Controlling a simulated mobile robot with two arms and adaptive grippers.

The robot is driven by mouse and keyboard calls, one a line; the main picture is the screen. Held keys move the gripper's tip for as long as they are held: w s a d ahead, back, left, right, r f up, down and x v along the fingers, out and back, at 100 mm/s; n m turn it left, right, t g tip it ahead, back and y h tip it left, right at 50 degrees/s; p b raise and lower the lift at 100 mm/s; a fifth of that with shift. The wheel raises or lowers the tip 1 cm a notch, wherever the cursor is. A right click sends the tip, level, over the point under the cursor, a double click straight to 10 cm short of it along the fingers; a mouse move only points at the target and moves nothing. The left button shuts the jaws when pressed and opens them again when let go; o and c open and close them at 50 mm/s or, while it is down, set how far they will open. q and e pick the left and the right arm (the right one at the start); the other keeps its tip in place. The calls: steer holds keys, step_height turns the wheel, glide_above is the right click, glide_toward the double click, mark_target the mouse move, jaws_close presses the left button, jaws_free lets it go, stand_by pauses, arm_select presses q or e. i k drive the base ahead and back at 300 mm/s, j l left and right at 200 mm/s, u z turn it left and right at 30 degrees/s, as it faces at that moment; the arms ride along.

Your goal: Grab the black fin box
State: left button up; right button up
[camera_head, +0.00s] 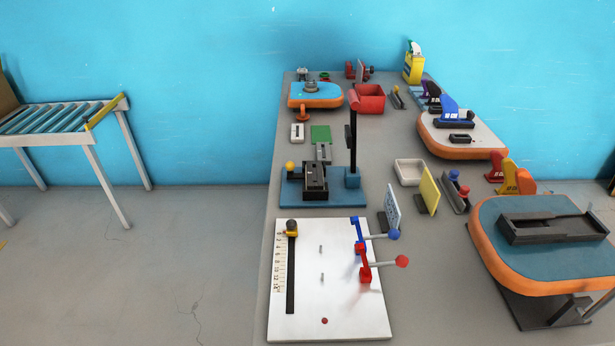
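A long dark, open-topped box (551,228) lies on the blue-topped, orange-edged board (515,262) at the right; it looks like a fin box. A smaller black box (461,138) lies on the white-topped, orange-edged board (487,144) farther back, near a blue fin (451,108) on a black base. Another dark block (314,180) sits on the blue base of a press-like fixture (352,179). I cannot tell for sure which is the black fin box. Neither of my grippers is in view.
A white jig board (345,310) with blue and red lever clamps lies at the front of the grey table (420,290). A white tray (409,172), a yellow card (428,191) and red and orange fins (508,175) stand mid-table. A roller conveyor (60,118) stands left, with clear floor between.

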mark_target(314, 172)
steer(key=j+z, duration=0.1)
steer(key=z, duration=0.3)
steer(key=i+j+z, duration=0.15)
steer(key=j+z, duration=0.25)
steer(key=j, duration=0.25)
steer(key=j+z, duration=0.35)
steer(key=j, duration=0.35)
steer(key=i, duration=0.05)
